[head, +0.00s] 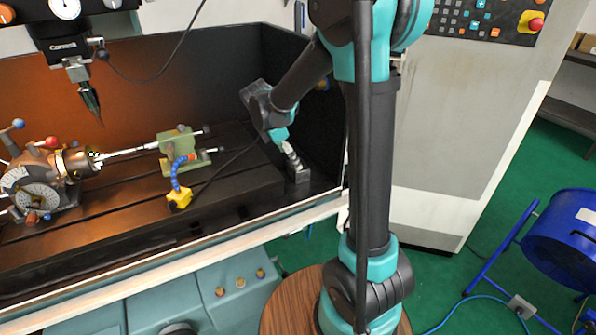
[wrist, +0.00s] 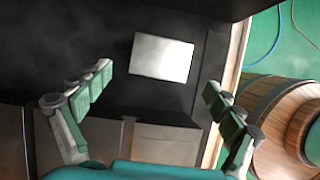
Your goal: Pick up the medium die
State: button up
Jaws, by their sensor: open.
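A plain grey metal block, the only die-like thing I can make out, stands on the dark machine bed near the right wall of the enclosure; I take it as the medium die (head: 301,178). In the wrist view its pale rectangular top face (wrist: 161,57) shows ahead of and between the fingertips. My gripper (head: 291,154) points down over the block in the head view. In the wrist view my gripper (wrist: 158,82) is open and empty, with one green-padded finger on each side. I cannot tell the exact height of the fingertips above the block.
The dark enclosure wall (head: 305,100) rises close beside my gripper. A green tailstock (head: 180,152) and a yellow-based hose (head: 179,197) stand to the left, with the indexing chuck (head: 45,175) farther left. A pale front edge (head: 200,245) borders the bed.

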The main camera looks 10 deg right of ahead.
aim_at(302, 176)
jog(key=shift+d+x, duration=0.2)
jog(key=shift+x, duration=1.2)
jog(key=shift+d+x, duration=0.2)
jog(key=shift+x, duration=1.25)
jog(key=shift+w+r, duration=0.1)
jog(key=shift+r, duration=0.15)
jog(key=shift+c, duration=0.5)
jog(key=c, duration=1.9)
